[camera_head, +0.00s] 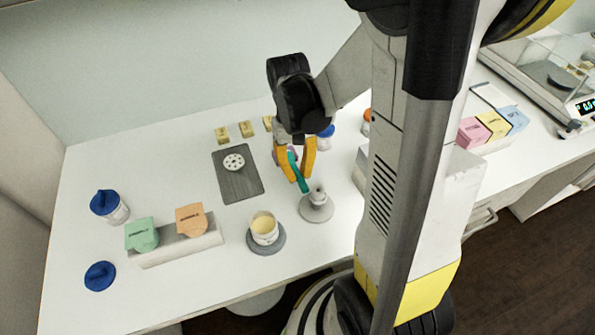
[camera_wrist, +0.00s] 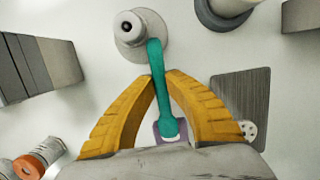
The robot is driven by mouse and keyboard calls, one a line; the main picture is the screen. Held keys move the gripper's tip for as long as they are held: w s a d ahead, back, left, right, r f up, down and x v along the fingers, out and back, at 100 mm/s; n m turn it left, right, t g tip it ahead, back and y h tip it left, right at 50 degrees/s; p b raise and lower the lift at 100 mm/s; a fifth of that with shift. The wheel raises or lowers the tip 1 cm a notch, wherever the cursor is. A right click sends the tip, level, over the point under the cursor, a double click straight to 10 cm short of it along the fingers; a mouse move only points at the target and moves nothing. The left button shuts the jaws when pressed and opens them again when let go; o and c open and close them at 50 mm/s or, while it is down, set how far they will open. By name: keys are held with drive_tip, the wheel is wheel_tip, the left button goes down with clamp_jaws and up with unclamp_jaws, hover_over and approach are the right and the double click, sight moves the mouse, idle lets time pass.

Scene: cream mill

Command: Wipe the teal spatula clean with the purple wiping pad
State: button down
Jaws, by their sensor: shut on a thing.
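My gripper (camera_head: 303,179) has its two yellow fingers closed on the teal spatula (camera_head: 300,175), which also shows between the fingertips in the wrist view (camera_wrist: 155,58). The spatula is tilted; one end lies close to the post of a small round stand (camera_head: 317,208), and I cannot tell whether they touch. Its wider rounded end is between the fingers, nearer the palm. The purple wiping pad (camera_wrist: 160,139) shows behind that end in the wrist view, mostly hidden by the spatula and my gripper. I cannot tell whether spatula and pad touch.
A cream-filled pot (camera_head: 264,230) stands on a grey disc left of the stand. A dark mat (camera_head: 240,188) holds a white perforated disc (camera_head: 234,162). Green (camera_head: 142,235) and orange blocks (camera_head: 191,219) and a blue-lidded jar (camera_head: 108,205) are left.

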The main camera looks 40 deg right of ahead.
drive_tip(key=shift+w+d, duration=0.25)
drive_tip(key=shift+w, duration=0.3)
drive_tip(key=shift+r, duration=0.15)
drive_tip(key=shift+s+p+v, duration=0.2)
drive_tip(key=shift+p+v, duration=0.55)
drive_tip(key=shift+v, duration=0.2)
drive_tip(key=shift+s+p+v, duration=0.2)
drive_tip(key=shift+p+v, duration=0.55)
drive_tip(key=shift+v, duration=0.2)
drive_tip(key=shift+s+p+v, duration=0.2)
drive_tip(key=shift+p+v, duration=0.55)
drive_tip(key=shift+v, duration=0.25)
drive_tip(key=shift+a, duration=0.2)
